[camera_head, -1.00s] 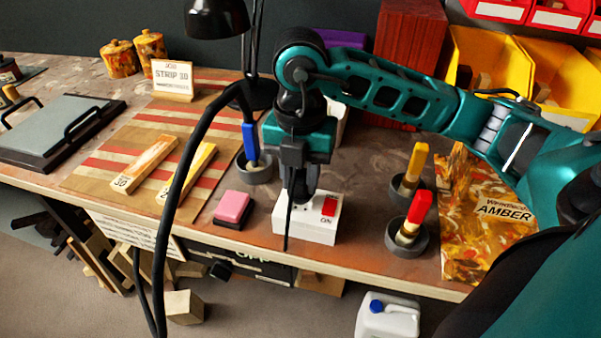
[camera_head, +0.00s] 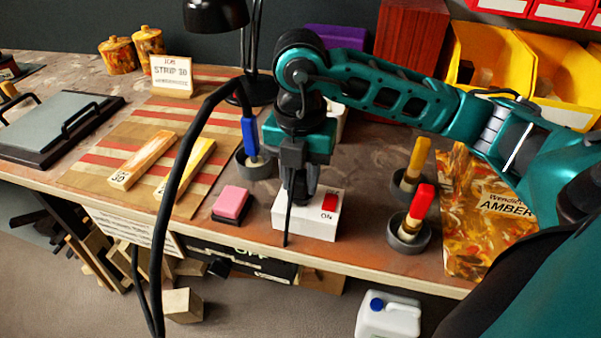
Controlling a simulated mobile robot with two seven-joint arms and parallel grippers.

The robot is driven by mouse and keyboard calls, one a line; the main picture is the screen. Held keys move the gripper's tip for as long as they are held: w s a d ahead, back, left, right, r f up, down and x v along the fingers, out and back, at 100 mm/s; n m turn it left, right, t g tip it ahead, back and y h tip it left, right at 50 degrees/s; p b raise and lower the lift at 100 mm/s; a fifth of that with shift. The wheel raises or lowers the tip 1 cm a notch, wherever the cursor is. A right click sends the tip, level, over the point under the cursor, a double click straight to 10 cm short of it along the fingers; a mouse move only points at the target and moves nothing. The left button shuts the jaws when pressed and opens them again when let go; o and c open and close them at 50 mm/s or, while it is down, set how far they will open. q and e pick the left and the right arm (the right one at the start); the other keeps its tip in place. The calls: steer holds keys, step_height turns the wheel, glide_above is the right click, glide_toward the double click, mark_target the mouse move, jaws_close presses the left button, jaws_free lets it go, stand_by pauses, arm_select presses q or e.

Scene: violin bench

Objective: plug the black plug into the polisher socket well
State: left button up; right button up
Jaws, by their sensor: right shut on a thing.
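My right gripper (camera_head: 297,198) points down over the white socket box (camera_head: 313,222), which has a red switch and the word ON. Its dark fingers are shut on the black plug, which I can hardly tell apart from them. A thin black strip, perhaps its cord, hangs down in front of the box. The fingers cover the left part of the box top, so the socket well is hidden. I cannot tell whether the plug touches the box or has entered the well. My left gripper is not in view.
A pink block (camera_head: 232,201) lies left of the box. A blue-handled brush (camera_head: 250,134) stands in a cup behind it. Red-handled (camera_head: 422,201) and yellow-handled (camera_head: 418,156) brushes stand at right. A thick black cable (camera_head: 168,215) arcs across the left. The bench's front edge is close.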

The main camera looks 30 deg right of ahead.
mark_target(301, 175)
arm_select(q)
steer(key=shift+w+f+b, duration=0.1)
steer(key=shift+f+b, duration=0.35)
arm_select(e)
steer(key=shift+f, duration=0.6)
steer(key=o, duration=1.1)
steer(key=shift+c, duration=0.2)
arm_select(q)
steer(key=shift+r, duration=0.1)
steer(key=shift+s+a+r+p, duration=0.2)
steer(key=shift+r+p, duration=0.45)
steer(key=shift+p, duration=0.4)
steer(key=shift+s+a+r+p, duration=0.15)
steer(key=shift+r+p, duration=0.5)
steer(key=shift+p, duration=0.35)
arm_select(e)
step_height(301, 175, up, 13)
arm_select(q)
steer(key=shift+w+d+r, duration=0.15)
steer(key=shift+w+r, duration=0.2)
